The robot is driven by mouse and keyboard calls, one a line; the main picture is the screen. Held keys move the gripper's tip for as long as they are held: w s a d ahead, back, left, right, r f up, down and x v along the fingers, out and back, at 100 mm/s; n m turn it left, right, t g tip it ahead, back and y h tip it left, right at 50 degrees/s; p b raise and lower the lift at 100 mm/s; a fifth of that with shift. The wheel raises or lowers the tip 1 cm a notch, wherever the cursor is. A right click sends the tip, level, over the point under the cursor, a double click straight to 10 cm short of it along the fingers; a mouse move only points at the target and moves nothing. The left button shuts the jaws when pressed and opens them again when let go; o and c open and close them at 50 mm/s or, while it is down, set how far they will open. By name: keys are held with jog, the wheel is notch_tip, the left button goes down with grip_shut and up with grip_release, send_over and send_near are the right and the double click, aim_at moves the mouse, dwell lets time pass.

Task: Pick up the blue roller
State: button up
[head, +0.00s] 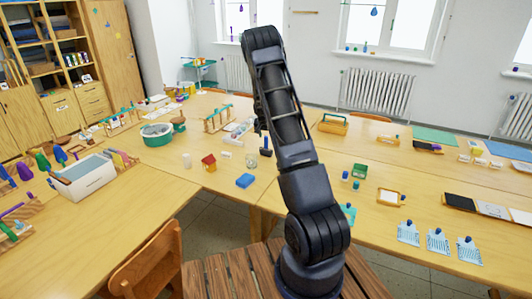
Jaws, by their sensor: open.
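A dark blue object with an upright handle and a wider foot, possibly the blue roller (265,148), stands on the wooden table left of my arm in the head view. It is too small to be sure of its kind. My gripper (258,123) shows only as a narrow dark part beside my arm, above and just left of that object in the picture. It is open, and nothing shows held in it. My arm hides much of the gripper. I cannot tell its height above the table.
A green tub (157,135) and a wooden rack (218,118) are further left. Blue-handled pieces on striped sheets (437,241) lie at the right. A chair (150,262) stands in front.

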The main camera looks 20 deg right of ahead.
aim_at(266, 147)
jog(key=x, duration=0.4)
jog(key=shift+a+f, duration=0.1)
jog(key=shift+f, duration=0.35)
grip_shut()
